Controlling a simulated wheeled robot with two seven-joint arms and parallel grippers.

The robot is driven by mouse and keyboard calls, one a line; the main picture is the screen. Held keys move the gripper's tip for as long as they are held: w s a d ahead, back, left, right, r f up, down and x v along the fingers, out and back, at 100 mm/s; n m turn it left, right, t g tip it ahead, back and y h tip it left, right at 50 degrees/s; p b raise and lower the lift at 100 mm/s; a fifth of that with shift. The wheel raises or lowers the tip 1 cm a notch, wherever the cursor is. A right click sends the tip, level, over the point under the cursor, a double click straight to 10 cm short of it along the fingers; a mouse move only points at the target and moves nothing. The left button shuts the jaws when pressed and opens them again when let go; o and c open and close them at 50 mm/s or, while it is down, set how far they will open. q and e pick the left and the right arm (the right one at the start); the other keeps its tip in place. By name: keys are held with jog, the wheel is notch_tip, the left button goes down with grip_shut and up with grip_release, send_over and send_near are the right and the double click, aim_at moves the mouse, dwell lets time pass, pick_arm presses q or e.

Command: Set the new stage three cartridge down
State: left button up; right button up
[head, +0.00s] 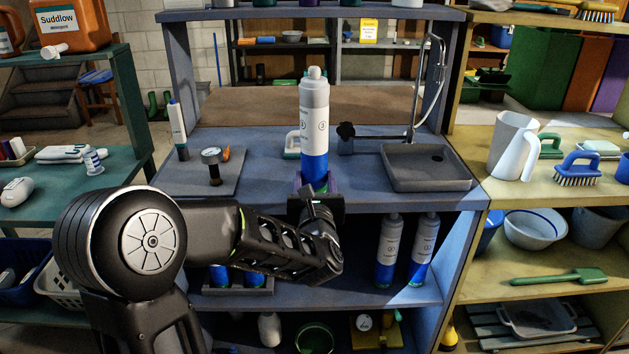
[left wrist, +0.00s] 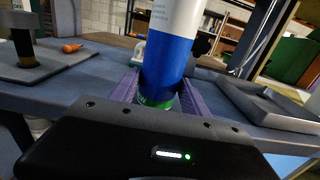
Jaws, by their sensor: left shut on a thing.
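My left gripper (head: 315,188) is shut on a white cartridge (head: 314,120) with a blue lower part and a circled mark on its label. The cartridge stands upright in the grip, at the front of the blue-grey bench (head: 350,195). In the left wrist view the purple fingers (left wrist: 158,95) flank the low end of the cartridge (left wrist: 168,62), where a green band shows. I cannot tell whether its base touches the bench top. Two similar cartridges (head: 388,250) stand on the shelf below, at right. My right gripper is not in view.
A grey sink tray (head: 428,168) with a tall tap stands at the bench's right. A grey mat (head: 200,172) with a gauge (head: 212,160) and a slim white-blue bottle (head: 177,130) are at left. A white-green object (head: 292,143) sits behind the cartridge.

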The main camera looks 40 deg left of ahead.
pick_arm(q)
jog(key=shift+f, duration=0.1)
jog(key=o, duration=1.5)
jog(key=shift+c, duration=0.2)
jog(key=b+v, duration=0.9)
jog(key=v, duration=0.3)
